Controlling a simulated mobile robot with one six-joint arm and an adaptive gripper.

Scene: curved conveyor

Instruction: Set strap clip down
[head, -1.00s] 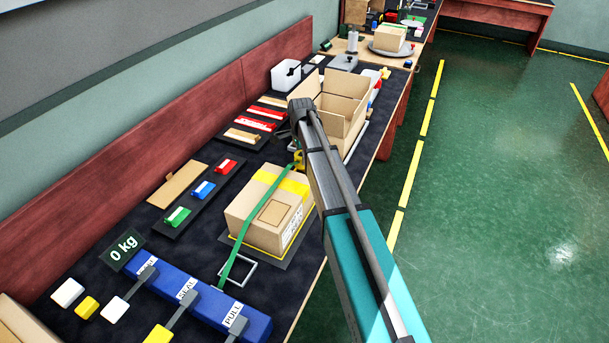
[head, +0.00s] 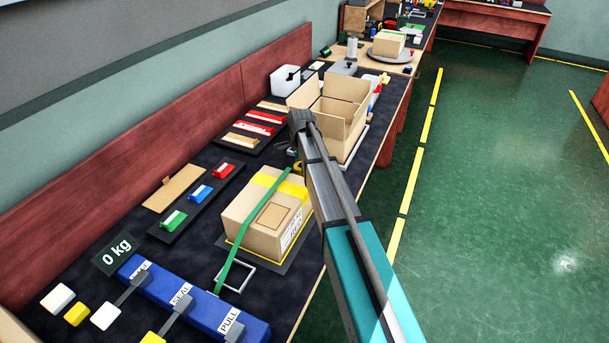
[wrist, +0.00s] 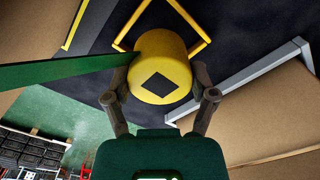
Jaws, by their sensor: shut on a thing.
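The strap clip (wrist: 160,65) is a yellow, rounded block with a black diamond on its face. My gripper (wrist: 160,88) is shut on it, one finger at each side in the wrist view. A green strap (wrist: 60,73) runs from the clip to the left. In the head view the strap (head: 245,235) lies across the closed carton (head: 250,207) from the blue console side. The clip shows there only as a small yellow piece (head: 297,167) beyond the carton, partly hidden by my arm. A yellow square outline (wrist: 188,20) on the dark surface lies behind the clip in the wrist view.
An open carton (head: 352,125) stands just beyond my gripper. A blue console (head: 200,305) with labelled levers is at the near end. Coloured blocks (head: 201,193) sit in a dark tray along the wall side. The green floor to the right is clear.

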